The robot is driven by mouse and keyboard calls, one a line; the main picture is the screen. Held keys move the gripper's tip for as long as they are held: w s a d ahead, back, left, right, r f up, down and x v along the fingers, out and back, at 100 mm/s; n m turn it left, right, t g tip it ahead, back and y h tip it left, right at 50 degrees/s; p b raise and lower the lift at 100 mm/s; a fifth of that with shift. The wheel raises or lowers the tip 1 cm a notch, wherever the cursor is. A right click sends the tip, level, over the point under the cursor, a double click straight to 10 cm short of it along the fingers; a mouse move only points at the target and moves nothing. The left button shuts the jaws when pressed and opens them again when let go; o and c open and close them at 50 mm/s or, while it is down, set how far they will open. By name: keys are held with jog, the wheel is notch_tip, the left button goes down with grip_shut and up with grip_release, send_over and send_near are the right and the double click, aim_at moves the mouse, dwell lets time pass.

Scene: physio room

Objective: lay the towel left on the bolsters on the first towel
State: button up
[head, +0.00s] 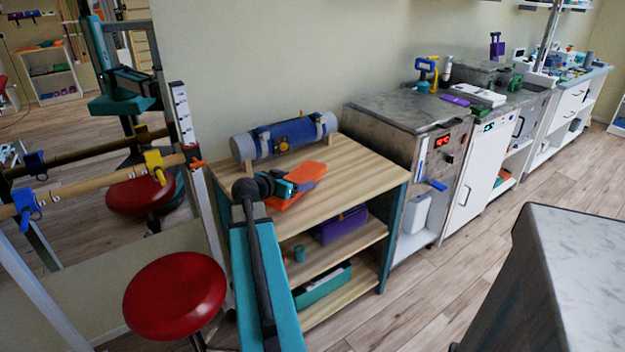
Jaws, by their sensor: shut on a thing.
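My gripper (294,187) is over the front part of the wooden shelf unit's top (358,175), shut on an orange folded towel (309,171). Orange cloth shows behind the fingers and also in front of them. I cannot tell whether this is one towel or two, one over the other, or whether the held one touches the top. A blue-grey bolster roll (262,143) with straps and a small yellow part lies at the back of the top on wooden supports. No towel shows on the roll. My arm hides the top's left front.
The shelves below hold a purple box (340,224) and a green bin (322,287). A red stool (175,296) stands at the left, by a rail frame. A grey cabinet (396,113) adjoins on the right. The top's right side is bare.

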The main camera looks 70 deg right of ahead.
aim_at(312, 172)
jog(key=s+d, duration=0.1)
jog(key=d, duration=0.1)
jog(key=s+d, duration=0.1)
jog(key=d, duration=0.2)
jog(key=s+d+p, duration=0.1)
jog(key=d, duration=0.1)
jog(key=shift+d+f, duration=0.25)
jog(key=shift+f, duration=0.1)
jog(key=shift+f, duration=1.8)
jog(key=shift+f, duration=0.1)
jog(key=o, duration=1.1)
jog(key=shift+r+p, duration=0.2)
jog(key=shift+p, duration=0.1)
jog(key=shift+v, duration=0.75)
jog(key=b+v, duration=0.1)
jog(key=v, duration=0.9)
jog(key=shift+a, duration=0.25)
